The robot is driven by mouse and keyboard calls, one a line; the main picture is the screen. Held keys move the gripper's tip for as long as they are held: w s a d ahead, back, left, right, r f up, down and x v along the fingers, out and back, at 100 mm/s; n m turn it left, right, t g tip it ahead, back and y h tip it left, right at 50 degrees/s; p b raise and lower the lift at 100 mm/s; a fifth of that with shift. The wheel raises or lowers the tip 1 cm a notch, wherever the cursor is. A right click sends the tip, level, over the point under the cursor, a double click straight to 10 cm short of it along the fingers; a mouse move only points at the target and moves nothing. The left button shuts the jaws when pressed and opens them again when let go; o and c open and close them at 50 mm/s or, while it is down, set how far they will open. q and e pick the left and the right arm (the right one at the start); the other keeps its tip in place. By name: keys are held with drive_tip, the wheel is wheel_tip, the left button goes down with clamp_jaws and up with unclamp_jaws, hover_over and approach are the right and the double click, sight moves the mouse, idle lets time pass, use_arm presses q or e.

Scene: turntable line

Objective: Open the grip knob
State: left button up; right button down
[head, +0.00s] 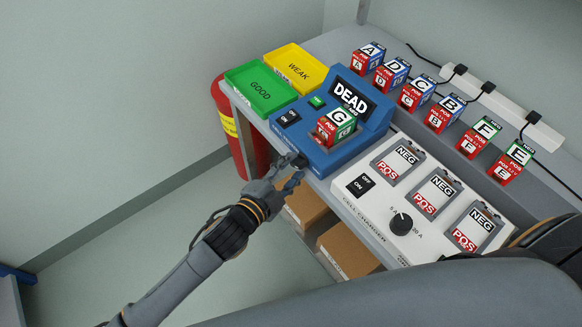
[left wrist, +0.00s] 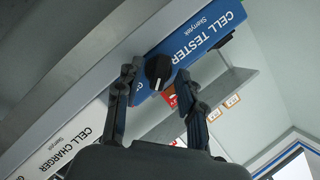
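The blue cell tester (head: 322,161) stands on the bench, its screen reading DEAD, with cell G (head: 336,126) in its bay. A round black grip knob (left wrist: 158,70) with a white mark is on the tester's front face in the left wrist view. My left gripper (head: 289,173) is at that front face in the head view. In the left wrist view its two fingers (left wrist: 157,82) are open, one on each side of the knob, with gaps visible between. I cannot tell how far the fingertips reach along the knob. My right gripper is not in view.
The white cell charger (head: 362,211) stands right of the tester. Green GOOD (head: 262,87) and yellow WEAK (head: 296,68) trays lie to the left. Several cells (head: 411,93) line the back by a power strip (head: 500,106). Cardboard boxes (head: 345,252) sit below; a red bin-like cylinder (head: 228,118) stands left.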

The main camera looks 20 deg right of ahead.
use_arm(q)
drive_tip(key=shift+d, duration=0.1)
clamp_jaws()
